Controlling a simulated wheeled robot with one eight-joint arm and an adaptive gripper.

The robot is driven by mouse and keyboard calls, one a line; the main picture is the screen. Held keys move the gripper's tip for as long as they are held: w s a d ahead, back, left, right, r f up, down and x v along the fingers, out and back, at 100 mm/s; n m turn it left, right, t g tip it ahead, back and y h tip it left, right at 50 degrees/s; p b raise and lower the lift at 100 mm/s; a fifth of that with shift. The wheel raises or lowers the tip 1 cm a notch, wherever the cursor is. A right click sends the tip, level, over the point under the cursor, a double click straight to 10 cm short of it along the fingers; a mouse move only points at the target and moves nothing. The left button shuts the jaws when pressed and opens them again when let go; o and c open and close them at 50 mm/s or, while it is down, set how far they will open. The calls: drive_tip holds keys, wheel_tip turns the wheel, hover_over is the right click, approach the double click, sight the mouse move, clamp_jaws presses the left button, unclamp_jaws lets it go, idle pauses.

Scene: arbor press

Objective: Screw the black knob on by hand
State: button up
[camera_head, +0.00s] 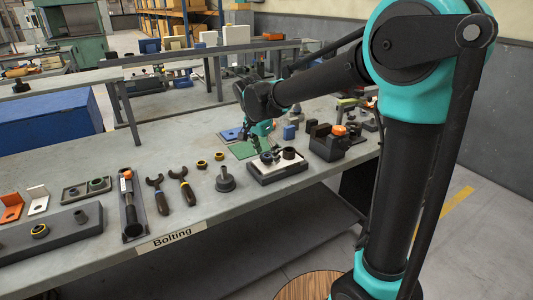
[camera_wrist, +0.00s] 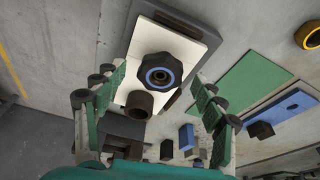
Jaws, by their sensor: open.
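A black knob (camera_wrist: 160,72) with a many-sided rim and a blue ring around its dark centre stands on a white plate (camera_wrist: 192,47). In the head view the dark knob (camera_head: 267,157) sits on the same plate, partly behind my gripper. My gripper (camera_wrist: 159,80) is open, with a green-padded finger on each side of the knob and a gap at both sides. Its fingers (camera_head: 261,146) come down over the plate in the head view. I cannot tell how high the fingertips are, or what lies under the knob.
A dark hollow cylinder (camera_wrist: 139,104) stands close beside the knob; it also shows in the head view (camera_head: 289,153). A black block fixture with an orange part (camera_head: 339,129) stands to the right.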

drive_tip(key=c, duration=1.4)
drive_tip(key=shift+o, duration=0.2)
drive_tip(key=m, duration=0.3)
drive_tip(key=shift+w+a+m+g, duration=0.1)
drive_tip(key=shift+m+g, duration=0.3)
drive_tip(key=m+g, duration=0.1)
drive_tip(key=m, duration=0.3)
drive_tip(key=shift+h, duration=0.4)
drive_tip(key=m+g, duration=0.1)
drive_tip(key=m, duration=0.3)
drive_tip(key=shift+w+f+m, duration=0.1)
drive_tip(key=shift+w+m, duration=0.05)
drive_tip(key=shift+m, duration=0.25)
drive_tip(key=m+g, duration=0.1)
drive_tip(key=m, duration=0.3)
drive_tip(key=shift+m+y, duration=0.3)
